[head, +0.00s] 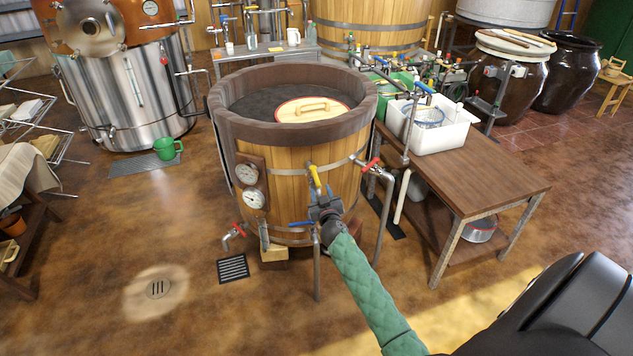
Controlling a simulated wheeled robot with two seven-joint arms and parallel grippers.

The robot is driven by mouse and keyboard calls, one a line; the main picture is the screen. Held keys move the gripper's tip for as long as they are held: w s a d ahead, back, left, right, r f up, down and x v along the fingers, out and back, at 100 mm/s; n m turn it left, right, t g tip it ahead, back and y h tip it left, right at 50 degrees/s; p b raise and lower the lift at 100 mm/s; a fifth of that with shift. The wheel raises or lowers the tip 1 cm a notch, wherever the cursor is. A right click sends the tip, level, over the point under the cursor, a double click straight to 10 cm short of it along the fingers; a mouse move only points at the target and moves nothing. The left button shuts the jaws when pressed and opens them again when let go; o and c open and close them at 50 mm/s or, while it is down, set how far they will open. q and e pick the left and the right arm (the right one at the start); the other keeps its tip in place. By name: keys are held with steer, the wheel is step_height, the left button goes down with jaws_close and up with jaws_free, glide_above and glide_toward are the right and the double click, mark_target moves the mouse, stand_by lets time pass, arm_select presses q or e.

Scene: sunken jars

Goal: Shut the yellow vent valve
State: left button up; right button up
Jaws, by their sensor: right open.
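The yellow vent valve handle (315,177) is on the front of the round wooden vat (280,182), on pipework at the vat's side. The handle stands nearly upright, leaning slightly. My right gripper (322,201) is open, just below the yellow handle and in front of the vat. It hides part of the pipework behind it. I cannot tell whether its fingers touch the handle. My left gripper is not in view.
A red-handled valve (371,164) is right of the yellow one, and another red handle (239,230) is low left. A blue handle (301,224) is beside my gripper. A wooden bench (480,178) with a white tub (440,135) stands right. The floor at front left is clear.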

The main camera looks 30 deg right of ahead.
mark_target(317, 178)
steer(key=p+x, duration=0.1)
steer(key=x, duration=0.5)
steer(key=shift+w+d, duration=0.2)
steer(key=shift+w, duration=0.15)
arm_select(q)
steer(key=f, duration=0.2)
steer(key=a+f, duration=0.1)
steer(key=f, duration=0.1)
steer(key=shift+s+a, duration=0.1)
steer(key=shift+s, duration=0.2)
arm_select(e)
steer(key=shift+w+d, duration=0.1)
steer(key=shift+w, duration=0.15)
jaws_close()
